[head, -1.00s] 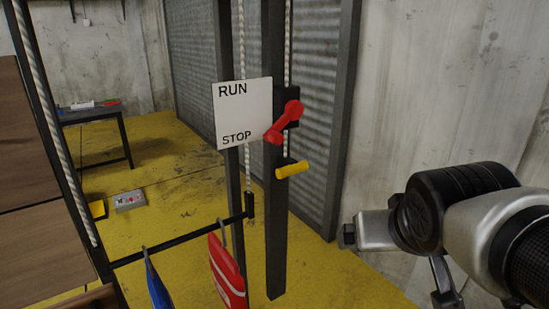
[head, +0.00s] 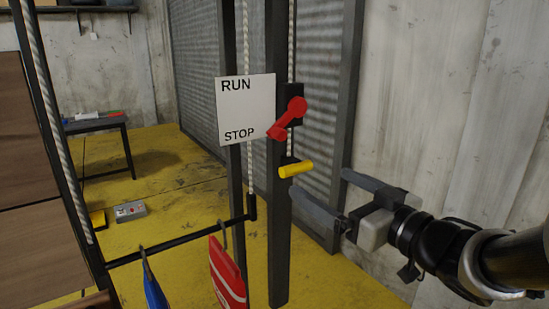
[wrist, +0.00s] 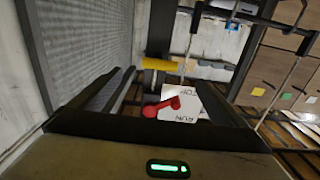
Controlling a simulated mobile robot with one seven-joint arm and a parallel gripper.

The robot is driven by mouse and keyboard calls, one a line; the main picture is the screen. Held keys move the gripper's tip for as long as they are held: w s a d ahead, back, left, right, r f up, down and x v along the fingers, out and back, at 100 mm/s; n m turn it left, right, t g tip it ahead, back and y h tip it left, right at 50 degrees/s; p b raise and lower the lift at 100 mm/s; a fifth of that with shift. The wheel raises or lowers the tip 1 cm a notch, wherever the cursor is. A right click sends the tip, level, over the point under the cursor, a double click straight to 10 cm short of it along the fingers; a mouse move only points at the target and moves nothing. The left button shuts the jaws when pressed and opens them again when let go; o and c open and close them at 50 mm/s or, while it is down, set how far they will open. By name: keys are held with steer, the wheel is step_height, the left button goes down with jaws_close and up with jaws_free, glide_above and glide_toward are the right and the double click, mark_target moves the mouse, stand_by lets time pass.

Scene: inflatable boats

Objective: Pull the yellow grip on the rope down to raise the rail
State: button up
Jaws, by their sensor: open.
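The yellow grip (head: 296,169) is a short bar on the rope (head: 291,60) at the dark post, just below the red lever (head: 288,118). In the wrist view the yellow grip (wrist: 163,66) shows ahead, beyond the fingers. My gripper (head: 320,181) is open and empty, to the right of the grip, its fingers pointing toward it. The lower finger's tip looks close to the grip; I cannot tell if they touch. The rail (head: 180,243) is a low black horizontal bar, with a blue item (head: 154,292) and a red item (head: 228,275) hanging from it.
A white RUN/STOP sign (head: 246,108) stands left of the red lever, which points down-left toward STOP. A corrugated shutter (head: 215,80) is behind the posts. A concrete wall (head: 420,90) is on the right. A dark table (head: 95,124) stands at the back left.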

mark_target(282, 159)
steer(key=p+x, duration=0.5)
steer(key=x, duration=1.1)
steer(key=shift+w+a, duration=0.15)
steer(key=shift+w, duration=0.05)
